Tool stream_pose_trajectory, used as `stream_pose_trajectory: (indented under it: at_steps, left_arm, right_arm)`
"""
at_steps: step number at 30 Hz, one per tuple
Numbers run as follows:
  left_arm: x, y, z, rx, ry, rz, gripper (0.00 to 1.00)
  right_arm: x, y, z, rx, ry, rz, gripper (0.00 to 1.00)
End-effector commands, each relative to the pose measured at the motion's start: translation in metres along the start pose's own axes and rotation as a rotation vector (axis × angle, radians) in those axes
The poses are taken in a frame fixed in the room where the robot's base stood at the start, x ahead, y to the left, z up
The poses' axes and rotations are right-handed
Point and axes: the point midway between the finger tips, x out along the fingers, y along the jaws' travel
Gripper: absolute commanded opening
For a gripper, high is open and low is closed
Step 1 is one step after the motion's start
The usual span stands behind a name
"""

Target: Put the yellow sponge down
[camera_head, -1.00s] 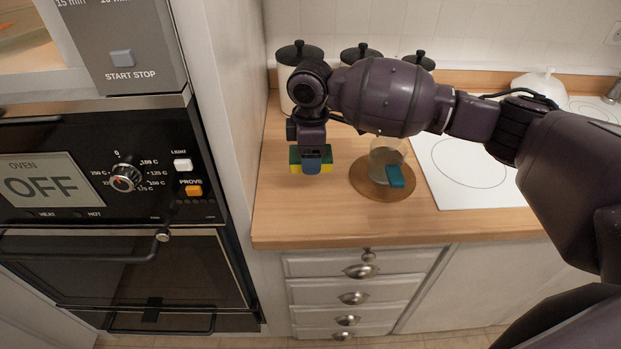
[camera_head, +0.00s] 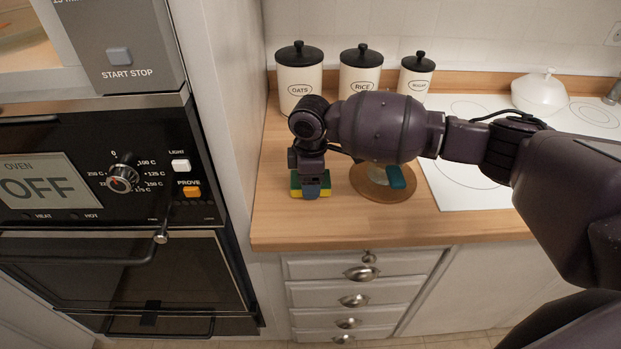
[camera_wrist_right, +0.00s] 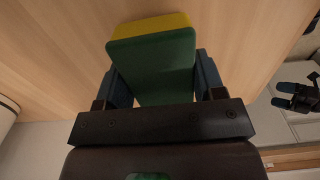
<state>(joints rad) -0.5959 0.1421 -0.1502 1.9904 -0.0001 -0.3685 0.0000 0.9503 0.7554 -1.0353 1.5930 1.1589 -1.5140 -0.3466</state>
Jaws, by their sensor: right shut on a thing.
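The yellow sponge (camera_head: 325,189) has a green side and sits at the left part of the wooden counter in the head view. My right gripper (camera_head: 311,187) points down over it and is shut on it. In the right wrist view the sponge (camera_wrist_right: 152,62) lies between the two fingers of my right gripper (camera_wrist_right: 153,80), green side facing the camera and a yellow edge showing beyond. The sponge is low, at or very near the counter top; I cannot tell whether it touches.
Canisters for oats (camera_head: 300,77), rice (camera_head: 360,72) and a smaller one (camera_head: 416,75) stand along the back. A round wooden board (camera_head: 375,192) with a partly hidden vessel and a teal item (camera_head: 397,177) is to the right. Bare counter (camera_head: 300,226) lies in front.

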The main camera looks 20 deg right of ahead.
Motion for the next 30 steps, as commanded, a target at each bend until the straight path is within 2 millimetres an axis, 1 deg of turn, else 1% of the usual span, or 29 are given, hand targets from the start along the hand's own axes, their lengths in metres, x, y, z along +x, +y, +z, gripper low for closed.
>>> stream_pose_trajectory:
  at_steps: [2, 3, 7, 8, 16, 20, 23, 30]
  left_arm:
    - [0.0, 0.0, -0.001, 0.0, 0.001, 0.0, 0.89]
    - [0.0, 0.0, -0.001, 0.0, 0.001, 0.0, 0.89]
    - [0.0, 0.0, 0.0, 0.0, 0.0, 0.0, 0.89]
    - [-0.001, 0.0, 0.0, 0.0, 0.0, 0.0, 0.89]
    - [-0.003, -0.001, 0.004, -0.001, -0.009, -0.002, 0.89]
    - [-0.004, -0.001, 0.004, -0.002, -0.01, -0.002, 0.89]
    - [-0.005, -0.001, 0.002, -0.002, -0.008, -0.002, 0.89]
    - [-0.006, -0.001, -0.006, -0.001, 0.001, -0.002, 0.89]
  right_arm:
    - [0.002, 0.0, 0.0, 0.0, 0.0, -0.001, 0.41]
    - [0.003, 0.0, 0.0, 0.0, 0.0, -0.001, 0.66]
    - [0.002, 0.0, 0.0, 0.0, 0.0, -0.001, 0.86]
    - [0.002, 0.0, 0.0, 0.0, 0.0, -0.001, 0.88]
    - [0.002, 0.0, 0.0, 0.0, 0.0, 0.0, 0.88]
    - [-0.007, 0.0, 0.0, 0.0, 0.001, 0.001, 0.88]
    - [-0.021, 0.0, 0.0, 0.0, 0.002, 0.001, 0.88]
    - [-0.069, 0.0, 0.0, -0.001, 0.002, 0.002, 0.88]
